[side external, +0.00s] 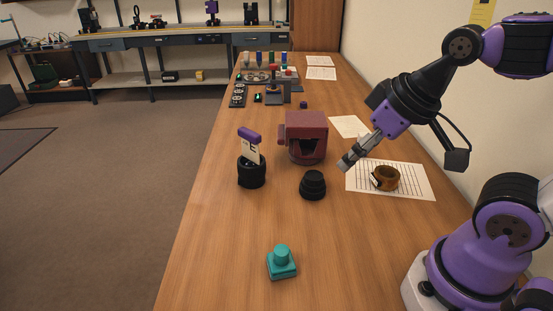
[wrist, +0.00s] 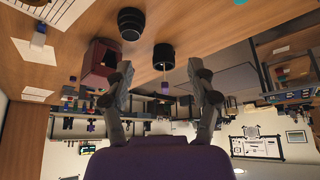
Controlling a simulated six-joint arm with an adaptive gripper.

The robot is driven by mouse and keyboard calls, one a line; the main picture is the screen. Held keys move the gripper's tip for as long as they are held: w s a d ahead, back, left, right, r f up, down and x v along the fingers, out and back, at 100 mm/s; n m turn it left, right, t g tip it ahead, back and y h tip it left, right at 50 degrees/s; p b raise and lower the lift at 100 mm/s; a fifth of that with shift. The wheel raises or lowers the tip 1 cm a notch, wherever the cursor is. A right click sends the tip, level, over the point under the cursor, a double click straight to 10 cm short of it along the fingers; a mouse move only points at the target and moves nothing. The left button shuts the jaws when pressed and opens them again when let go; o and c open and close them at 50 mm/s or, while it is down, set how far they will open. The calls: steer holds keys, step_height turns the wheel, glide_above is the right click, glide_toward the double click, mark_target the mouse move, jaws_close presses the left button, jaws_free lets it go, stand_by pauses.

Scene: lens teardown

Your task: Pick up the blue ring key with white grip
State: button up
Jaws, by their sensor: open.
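No clear blue ring key with a white grip can be made out. A white piece marked with a dark letter (side external: 250,152), with a purple-blue bar (side external: 249,135) across its top, stands slightly tilted in a black cup (side external: 251,176); I cannot tell if it is the key. The cup also shows in the wrist view (wrist: 163,54), inverted, with the purple-blue end (wrist: 165,87) between my fingers in the picture but farther off. My gripper (side external: 346,163) is open and empty above the table, right of the cup and clear of it. It also shows in the wrist view (wrist: 159,70).
A maroon vise-like block (side external: 306,138) stands behind the cup. A black stepped lens part (side external: 313,186) is right of it. A brown ring (side external: 386,178) lies on a lined sheet (side external: 419,187). A teal block (side external: 282,263) is in front. Several small tools stand far back.

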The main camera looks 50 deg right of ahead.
steer(key=m+g+h, duration=0.1)
steer(key=m+h, duration=0.3)
steer(key=m, duration=0.5)
glide_toward(364, 134)
steer(key=w+f, duration=0.1)
steer(key=x, duration=0.5)
steer(key=shift+d+f, duration=0.1)
steer(key=shift+d, duration=0.1)
steer(key=x, duration=0.5)
steer(key=shift+s+d+f, duration=0.1)
steer(key=shift+d+f, duration=0.15)
steer(key=shift+f, duration=0.15)
jaws_close()
